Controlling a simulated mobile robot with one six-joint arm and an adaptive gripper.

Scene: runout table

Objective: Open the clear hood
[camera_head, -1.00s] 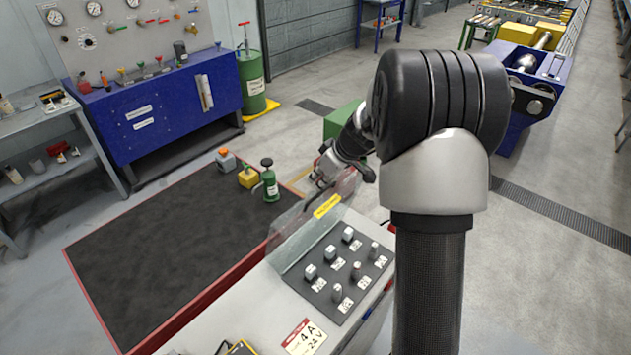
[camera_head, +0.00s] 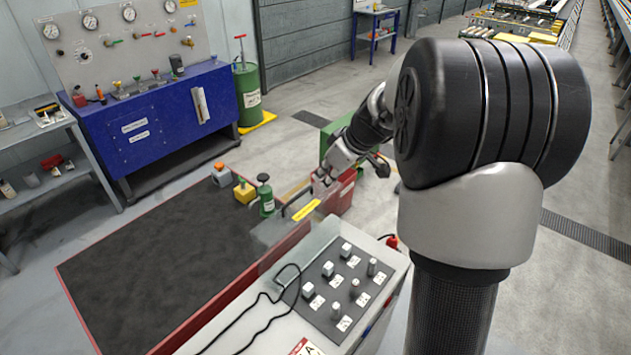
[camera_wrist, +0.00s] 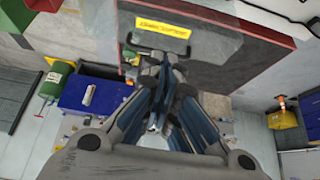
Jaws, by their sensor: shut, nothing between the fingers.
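The clear hood (camera_head: 272,232) is a see-through cover with a yellow label, hinged at the back of the control box (camera_head: 240,318). It is swung up and back toward the dark mat, and the switch panel (camera_head: 335,290) is uncovered. In the wrist view, the hood (camera_wrist: 205,42) fills the upper middle, with its dark handle bar below the label. My gripper (camera_wrist: 163,62) is shut and empty, its fingertips close to the handle; contact cannot be told. In the head view, my gripper (camera_head: 322,186) is small, at the hood's far edge.
A red-edged table with a dark mat (camera_head: 160,260) lies left of the box. A green bottle (camera_head: 265,196) and a yellow block (camera_head: 244,191) stand near its far corner, close to the hood. A black cable (camera_head: 262,305) crosses the box. Open floor lies beyond.

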